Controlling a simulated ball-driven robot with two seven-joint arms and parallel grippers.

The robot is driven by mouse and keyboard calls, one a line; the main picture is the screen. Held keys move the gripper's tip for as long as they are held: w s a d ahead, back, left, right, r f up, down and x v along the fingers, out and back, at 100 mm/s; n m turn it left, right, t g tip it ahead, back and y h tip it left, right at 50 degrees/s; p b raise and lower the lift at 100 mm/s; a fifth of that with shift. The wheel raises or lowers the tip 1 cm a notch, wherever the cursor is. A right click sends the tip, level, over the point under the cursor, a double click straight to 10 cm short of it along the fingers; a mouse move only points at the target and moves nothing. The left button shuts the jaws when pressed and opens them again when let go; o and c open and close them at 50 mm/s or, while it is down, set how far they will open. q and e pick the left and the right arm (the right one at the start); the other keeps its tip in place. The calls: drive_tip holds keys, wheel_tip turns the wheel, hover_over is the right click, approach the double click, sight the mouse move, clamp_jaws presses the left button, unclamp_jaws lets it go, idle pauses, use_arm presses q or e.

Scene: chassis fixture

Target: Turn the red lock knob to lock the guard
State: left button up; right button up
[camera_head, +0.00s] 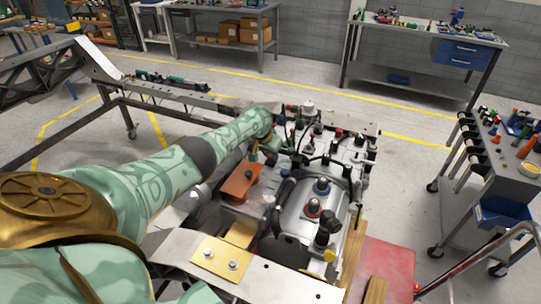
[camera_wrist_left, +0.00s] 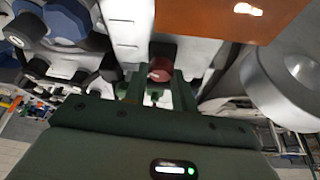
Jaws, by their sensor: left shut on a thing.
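The red knob (camera_wrist_left: 160,69) shows in the left wrist view, between the two green fingers of my left gripper (camera_wrist_left: 157,88). The gripper is shut on it. In the head view my left arm reaches in from the left, and its gripper (camera_head: 268,148) is down among the parts on the chassis fixture. The knob cannot be made out there. An orange plate (camera_head: 240,182) lies just in front of the gripper; it also fills the upper right of the left wrist view (camera_wrist_left: 215,14). I cannot tell which part is the guard. My right gripper is not in view.
A grey metal machine housing (camera_head: 312,218) with several caps and hoses stands right of the gripper. A tool cart (camera_head: 495,178) is at the right. A long metal frame rail (camera_head: 180,93) runs behind my arm. The floor between the fixture and the back benches is clear.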

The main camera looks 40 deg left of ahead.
use_arm(q)
drive_tip(key=m+b, duration=0.1)
drive_tip(key=m+h+b, duration=0.1)
drive_tip(key=m, duration=0.1)
drive_tip(key=shift+f+m+b, duration=0.3)
drive_tip(key=m+h+b, duration=0.1)
drive_tip(key=m+b, duration=0.1)
drive_tip(key=b, duration=0.1)
drive_tip(key=m+g+h+b, duration=0.1)
drive_tip(key=m+b, duration=0.2)
drive_tip(key=m+h+b, duration=0.1)
drive_tip(key=m+b, duration=0.2)
drive_tip(key=b, duration=0.1)
drive_tip(key=shift+w+a+f+g, duration=0.1)
drive_tip(key=shift+a+g, duration=0.15)
drive_tip(key=shift+g, duration=0.15)
drive_tip(key=shift+r+m+g+b, duration=0.25)
drive_tip(key=shift+m+g+b, duration=0.05)
drive_tip(key=shift+m+b, duration=0.8)
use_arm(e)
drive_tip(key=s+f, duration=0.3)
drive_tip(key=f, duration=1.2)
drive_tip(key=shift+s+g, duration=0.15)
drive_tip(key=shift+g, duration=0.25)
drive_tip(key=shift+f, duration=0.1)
use_arm(q)
drive_tip(key=o, duration=1)
drive_tip(key=shift+r, duration=0.1)
drive_tip(key=shift+r, duration=0.1)
